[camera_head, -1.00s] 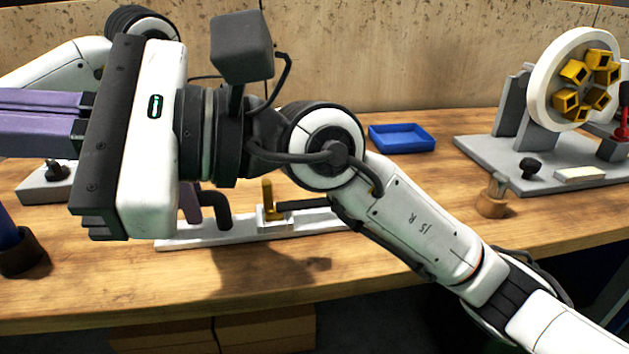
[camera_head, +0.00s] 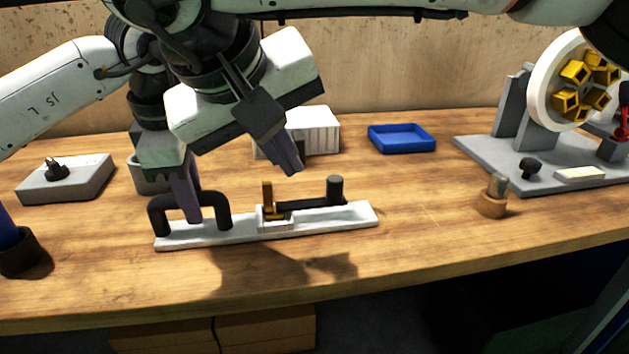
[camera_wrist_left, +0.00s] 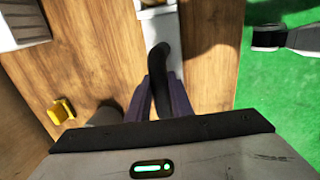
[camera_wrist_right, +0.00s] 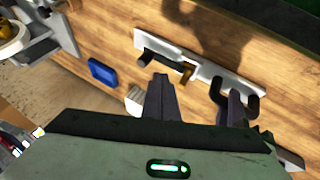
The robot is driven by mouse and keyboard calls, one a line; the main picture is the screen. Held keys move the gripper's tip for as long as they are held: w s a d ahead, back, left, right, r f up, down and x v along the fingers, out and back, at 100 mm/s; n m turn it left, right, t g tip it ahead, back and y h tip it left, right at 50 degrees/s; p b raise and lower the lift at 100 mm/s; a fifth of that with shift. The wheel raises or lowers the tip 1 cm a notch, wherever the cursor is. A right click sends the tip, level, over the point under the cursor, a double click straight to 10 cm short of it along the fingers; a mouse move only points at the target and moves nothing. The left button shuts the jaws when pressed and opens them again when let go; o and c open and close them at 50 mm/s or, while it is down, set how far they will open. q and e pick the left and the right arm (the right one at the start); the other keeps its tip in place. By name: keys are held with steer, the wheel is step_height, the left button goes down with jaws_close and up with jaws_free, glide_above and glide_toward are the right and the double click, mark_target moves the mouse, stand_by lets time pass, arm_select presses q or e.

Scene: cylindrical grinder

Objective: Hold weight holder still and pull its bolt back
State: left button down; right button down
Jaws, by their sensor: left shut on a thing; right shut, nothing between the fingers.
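The weight holder (camera_head: 335,222) is a long pale bar lying on the table, with a black arched handle (camera_head: 159,212) at its left end. Its bolt is a dark rod with an upright knob (camera_head: 335,190) at the right, running to a small block with a brass-coloured upright piece (camera_head: 267,196). My left gripper (camera_head: 195,212) is shut on the black handle, which also shows in the left wrist view (camera_wrist_left: 160,58). My right gripper (camera_head: 290,170) is shut and empty, above and behind the bar near the brass piece; its fingers show in the right wrist view (camera_wrist_right: 160,85).
A blue tray (camera_head: 401,138) and a white ribbed box (camera_head: 318,132) stand behind. A grey block with a black knob (camera_head: 65,180) is at the left. A small wooden cup (camera_head: 492,200) and the grinder base (camera_head: 540,165) are at the right. The table in front is clear.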

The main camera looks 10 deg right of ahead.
steer(key=shift+d+r, duration=0.35)
steer(key=shift+d, duration=0.1)
steer(key=x, duration=1)
steer(key=shift+d, duration=0.1)
steer(key=shift+d, duration=2.7)
arm_select(q)
steer(key=shift+a, duration=0.1)
